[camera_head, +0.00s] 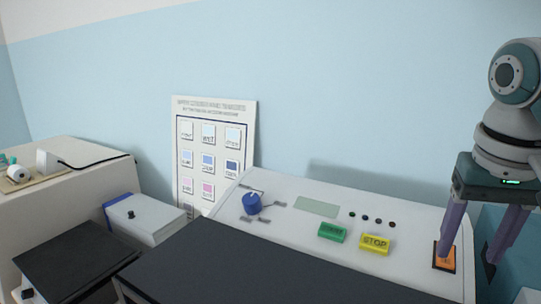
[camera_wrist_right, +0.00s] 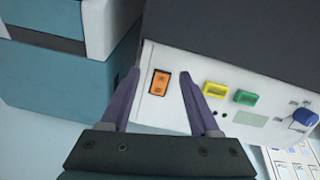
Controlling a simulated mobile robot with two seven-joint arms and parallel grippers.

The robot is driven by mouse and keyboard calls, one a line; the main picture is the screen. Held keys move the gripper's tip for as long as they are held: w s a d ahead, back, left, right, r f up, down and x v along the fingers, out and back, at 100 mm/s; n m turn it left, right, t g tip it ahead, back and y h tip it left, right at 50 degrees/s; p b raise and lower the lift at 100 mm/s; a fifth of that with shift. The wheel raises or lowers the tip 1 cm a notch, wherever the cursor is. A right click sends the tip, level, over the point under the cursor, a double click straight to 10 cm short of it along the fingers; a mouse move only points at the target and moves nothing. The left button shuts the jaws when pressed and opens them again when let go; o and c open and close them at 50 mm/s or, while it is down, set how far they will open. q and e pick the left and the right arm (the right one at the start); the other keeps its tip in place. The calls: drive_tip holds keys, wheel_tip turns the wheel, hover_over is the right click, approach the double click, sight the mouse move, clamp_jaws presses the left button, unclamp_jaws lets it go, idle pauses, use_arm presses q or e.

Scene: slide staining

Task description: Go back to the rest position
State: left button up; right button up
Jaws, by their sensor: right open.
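My right gripper (camera_head: 472,258) is at the right of the head view, fingers pointing down, beside the right end of a white control panel (camera_head: 290,222). Its purple fingers are spread apart with nothing between them. One finger overlaps the orange rocker switch (camera_head: 445,259) in the head view; I cannot tell whether it touches. In the right wrist view the gripper (camera_wrist_right: 160,75) is open and the orange switch (camera_wrist_right: 159,83) shows between the fingertips. My left gripper is not in view.
The panel carries a blue knob (camera_head: 252,204), a green button (camera_head: 332,232) and a yellow STOP button (camera_head: 375,244). A poster board (camera_head: 213,150) stands behind it. A dark surface (camera_head: 240,270) lies in front. Teal-and-white equipment (camera_wrist_right: 65,70) stands beside the panel in the wrist view.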

drive_tip(key=s+a+f+n+p, duration=0.1)
drive_tip(key=s, duration=0.2)
drive_tip(key=s+a+f+n+p, duration=0.1)
drive_tip(key=s, duration=0.3)
drive_tip(key=s+a+f+n+p, duration=0.1)
drive_tip(key=s, duration=0.2)
drive_tip(key=shift+s+a+f+t, duration=0.1)
drive_tip(key=shift+s+a+t, duration=0.1)
drive_tip(key=shift+a+t, duration=0.2)
drive_tip(key=s, duration=0.2)
drive_tip(key=s+a+n+p, duration=0.1)
drive_tip(key=s, duration=0.1)
drive_tip(key=s+a+r+n+p, duration=0.1)
drive_tip(key=s, duration=0.1)
drive_tip(key=shift+s+a+r+t+y, duration=0.1)
drive_tip(key=shift+s+a+t+y, duration=0.1)
drive_tip(key=shift+s+t+y, duration=0.15)
drive_tip(key=s+a+r+n+p, duration=0.1)
drive_tip(key=s+a+r+p, duration=0.1)
drive_tip(key=s, duration=0.3)
drive_tip(key=shift+s+a+r+y, duration=0.2)
drive_tip(key=shift+s+r+y, duration=0.25)
drive_tip(key=shift+r, duration=0.15)
